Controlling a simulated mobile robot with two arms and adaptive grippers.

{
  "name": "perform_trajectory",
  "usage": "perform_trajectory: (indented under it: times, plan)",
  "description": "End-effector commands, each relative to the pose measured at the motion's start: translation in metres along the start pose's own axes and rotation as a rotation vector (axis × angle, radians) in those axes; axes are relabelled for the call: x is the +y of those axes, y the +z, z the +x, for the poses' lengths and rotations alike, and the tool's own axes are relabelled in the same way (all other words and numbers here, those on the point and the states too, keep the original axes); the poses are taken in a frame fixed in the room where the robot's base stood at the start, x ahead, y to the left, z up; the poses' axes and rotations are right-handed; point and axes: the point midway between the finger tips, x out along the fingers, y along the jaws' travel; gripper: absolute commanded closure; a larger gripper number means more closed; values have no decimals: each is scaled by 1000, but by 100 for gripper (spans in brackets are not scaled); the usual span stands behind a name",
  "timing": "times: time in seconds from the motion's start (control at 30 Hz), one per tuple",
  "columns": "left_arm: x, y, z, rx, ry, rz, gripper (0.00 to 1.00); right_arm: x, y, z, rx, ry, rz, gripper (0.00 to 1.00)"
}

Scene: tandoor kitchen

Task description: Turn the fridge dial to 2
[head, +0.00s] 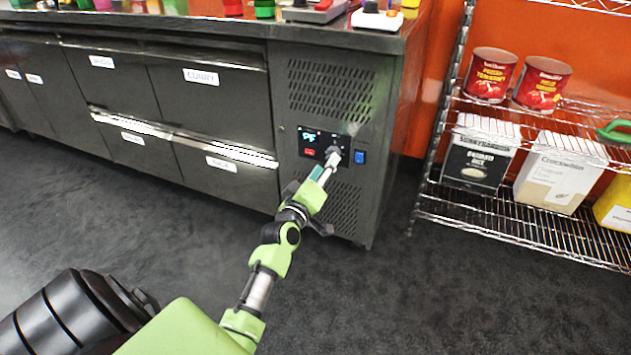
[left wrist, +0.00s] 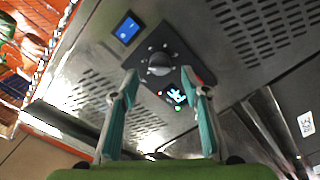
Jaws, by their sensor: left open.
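The fridge (head: 385,180) is a dark metal counter unit with labelled drawers and a vented end panel. Its dial shows in the left wrist view (left wrist: 160,64) as a round grey knob on a black panel with small white dots around it. In the head view the dial is mostly hidden by my gripper. My left gripper (head: 331,160) is in front of the panel. In the left wrist view (left wrist: 160,82) its two teal-lined fingers are apart, one on each side below the dial, with nothing between them. I cannot tell whether they touch it. My right gripper is not in view.
A blue switch (head: 360,157) sits right of the dial, and a lit display (head: 309,136) sits left of it. A wire shelf (head: 520,215) with cans and boxes stands at the right. The dark floor in front is clear.

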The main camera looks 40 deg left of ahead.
Motion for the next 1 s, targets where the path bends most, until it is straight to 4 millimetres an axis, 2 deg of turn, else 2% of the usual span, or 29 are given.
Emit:
perform_trajectory:
  times: [0.03, 0.2, 0.4, 0.6, 1.0]
  plan:
    - [-1, 0, -12, -1, -2, 1, 58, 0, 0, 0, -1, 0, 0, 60]
    - [-1, 0, -45, 0, -2, 1, 58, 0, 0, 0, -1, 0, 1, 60]
    - [-1, 0, -68, 0, -2, 1, 58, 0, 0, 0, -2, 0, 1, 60]
    - [0, -1, -74, 1, 0, 1, 58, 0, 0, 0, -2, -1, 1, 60]
    - [0, -1, -74, 1, 0, 1, 58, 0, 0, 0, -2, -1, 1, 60]
